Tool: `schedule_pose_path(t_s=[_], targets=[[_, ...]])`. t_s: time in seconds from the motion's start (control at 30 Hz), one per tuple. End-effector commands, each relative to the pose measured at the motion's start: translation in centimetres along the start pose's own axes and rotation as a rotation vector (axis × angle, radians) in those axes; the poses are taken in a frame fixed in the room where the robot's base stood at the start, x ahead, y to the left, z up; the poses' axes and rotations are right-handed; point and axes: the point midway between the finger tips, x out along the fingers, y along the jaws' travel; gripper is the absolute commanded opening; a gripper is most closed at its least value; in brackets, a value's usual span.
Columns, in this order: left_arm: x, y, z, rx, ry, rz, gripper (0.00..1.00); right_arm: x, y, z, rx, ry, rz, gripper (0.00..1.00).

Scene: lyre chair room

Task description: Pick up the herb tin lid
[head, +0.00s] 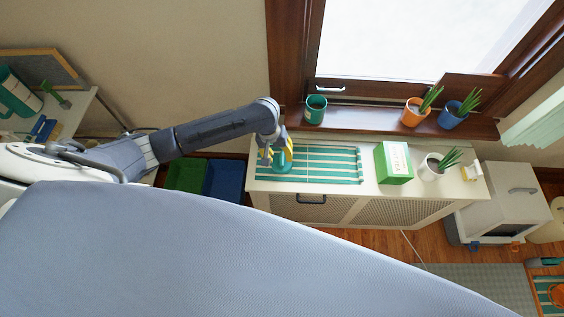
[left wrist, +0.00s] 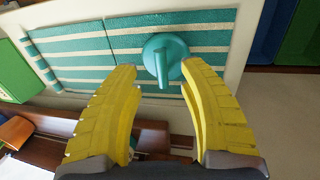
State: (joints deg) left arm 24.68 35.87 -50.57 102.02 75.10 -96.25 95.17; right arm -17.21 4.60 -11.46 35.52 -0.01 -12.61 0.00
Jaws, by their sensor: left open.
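The herb tin lid, a round teal disc with an upright bar handle, lies on the striped teal-and-white mat near its edge in the left wrist view (left wrist: 172,52). In the head view the teal lid (head: 284,162) is partly hidden by my left gripper (head: 274,152). In the left wrist view the yellow fingers of my left gripper (left wrist: 159,67) are open, with the lid's handle between the fingertips. I cannot tell whether the fingers touch it. My right gripper is not in view.
The mat (head: 335,165) lies on a cream cabinet top. A green box (head: 394,163) and a white potted plant (head: 432,171) stand to its right. A teal pot (head: 316,108) and two plants stand on the windowsill. Green and blue bins (head: 222,178) are below left.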

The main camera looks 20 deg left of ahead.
Motion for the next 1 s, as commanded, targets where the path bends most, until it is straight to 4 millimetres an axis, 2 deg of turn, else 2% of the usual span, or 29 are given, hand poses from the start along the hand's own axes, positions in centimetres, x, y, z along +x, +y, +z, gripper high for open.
schedule_pose_path(t_s=[0.17, 0.4, 0.6, 0.93, 1.0], targets=[[0.8, 0.0, 0.0, -0.001, -0.001, -0.001, 0.41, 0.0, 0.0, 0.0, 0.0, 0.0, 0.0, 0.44], [3.7, -0.1, 0.1, -0.002, -0.002, 0.0, 0.41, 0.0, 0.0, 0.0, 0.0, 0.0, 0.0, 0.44], [5.2, -0.1, 0.1, -0.002, -0.001, 0.0, 0.41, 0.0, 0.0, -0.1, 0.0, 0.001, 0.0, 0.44], [5.5, -0.2, 0.0, 0.0, 0.0, -0.001, 0.43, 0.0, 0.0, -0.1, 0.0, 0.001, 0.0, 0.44], [5.5, -0.2, 0.0, 0.0, 0.0, -0.001, 0.35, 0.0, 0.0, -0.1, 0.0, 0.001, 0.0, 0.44]])
